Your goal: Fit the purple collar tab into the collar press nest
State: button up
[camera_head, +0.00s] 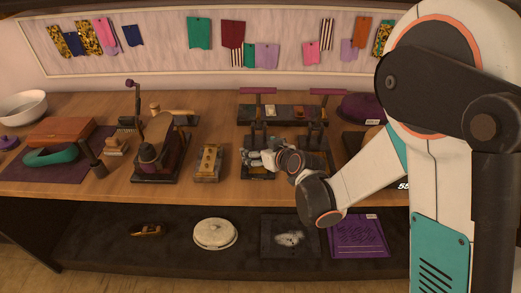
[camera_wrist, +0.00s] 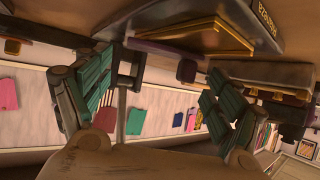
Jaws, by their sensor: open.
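My gripper (camera_head: 256,158) is at the black stand at the middle right of the bench. In the wrist view my gripper (camera_wrist: 160,85) shows its two teal-ribbed fingers wide apart, with nothing between them. A dark block with a gold-edged angular outline (camera_wrist: 205,38) is above the fingers in that view; I cannot tell whether it is the nest. A black press (camera_head: 155,150) with a purple lever knob stands left of my gripper. I cannot clearly make out the purple collar tab. My arm and gripper hide part of the stand.
A brass-topped block (camera_head: 208,161) sits between press and gripper. A black rack with purple T-bars (camera_head: 270,112) stands behind, with a purple dome (camera_head: 358,107) to its right. A white lidded dish (camera_head: 215,234) and purple sheet (camera_head: 358,236) lie on the lower shelf. Colored swatches hang behind.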

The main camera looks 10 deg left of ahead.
jog(key=shift+r+p, duration=0.3)
jog(key=shift+r, duration=0.1)
jog(key=p+v, duration=0.3)
jog(key=v, duration=0.9)
jog(key=shift+d, duration=0.1)
